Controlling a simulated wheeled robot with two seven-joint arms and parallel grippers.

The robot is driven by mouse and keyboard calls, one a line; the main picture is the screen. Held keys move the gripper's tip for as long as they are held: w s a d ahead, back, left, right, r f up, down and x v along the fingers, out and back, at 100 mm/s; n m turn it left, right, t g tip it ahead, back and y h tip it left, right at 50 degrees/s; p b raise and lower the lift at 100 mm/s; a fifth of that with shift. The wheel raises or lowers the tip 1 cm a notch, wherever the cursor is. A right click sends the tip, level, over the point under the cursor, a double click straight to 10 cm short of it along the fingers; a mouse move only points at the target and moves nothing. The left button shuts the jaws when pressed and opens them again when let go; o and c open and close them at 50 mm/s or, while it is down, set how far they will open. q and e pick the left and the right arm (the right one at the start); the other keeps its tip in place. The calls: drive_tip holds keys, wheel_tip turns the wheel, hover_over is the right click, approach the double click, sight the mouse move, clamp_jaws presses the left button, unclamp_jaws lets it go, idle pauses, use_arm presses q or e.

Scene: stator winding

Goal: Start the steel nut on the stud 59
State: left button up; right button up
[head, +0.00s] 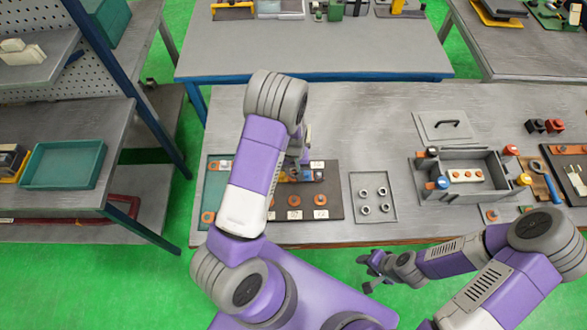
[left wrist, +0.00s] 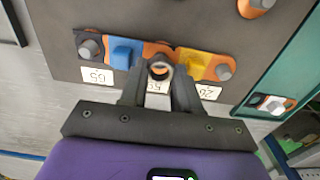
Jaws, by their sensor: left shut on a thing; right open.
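My left gripper (head: 298,172) is over the dark terminal board (head: 333,205), at its back row. In the left wrist view, its fingers (left wrist: 159,80) are shut on a steel nut (left wrist: 160,68), a ring with copper colour showing through its hole. The nut lies between a blue block (left wrist: 124,52) and a yellow block (left wrist: 194,64). A grey stud (left wrist: 89,48) stands left of the blue block, by an upside-down label (left wrist: 96,75) that seems to read 59. The label behind the fingers is partly hidden. Whether the nut touches anything below is unclear. My right gripper (head: 374,268) is open, off the table's front edge.
A tray (head: 373,218) with several steel nuts lies right of the board. A grey box (head: 463,172) with coloured knobs stands further right, with a handled plate (head: 440,125) behind it. A teal mat (head: 211,190) edges the board's left. The table behind the board is clear.

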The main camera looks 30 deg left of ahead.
use_arm(q)
drive_tip(key=shift+f+b, duration=0.65)
drive_tip(key=shift+f, duration=0.05)
idle(0.9)
drive_tip(key=shift+s+f, duration=0.1)
idle(1.0)
drive_tip(key=shift+f+m+b, duration=0.1)
drive_tip(key=shift+m+b, duration=0.5)
drive_tip(key=shift+m, duration=0.6)
drive_tip(key=m+b, duration=0.1)
drive_tip(key=m, duration=0.2)
drive_tip(key=shift+m, duration=0.4)
drive_tip(key=o, duration=1)
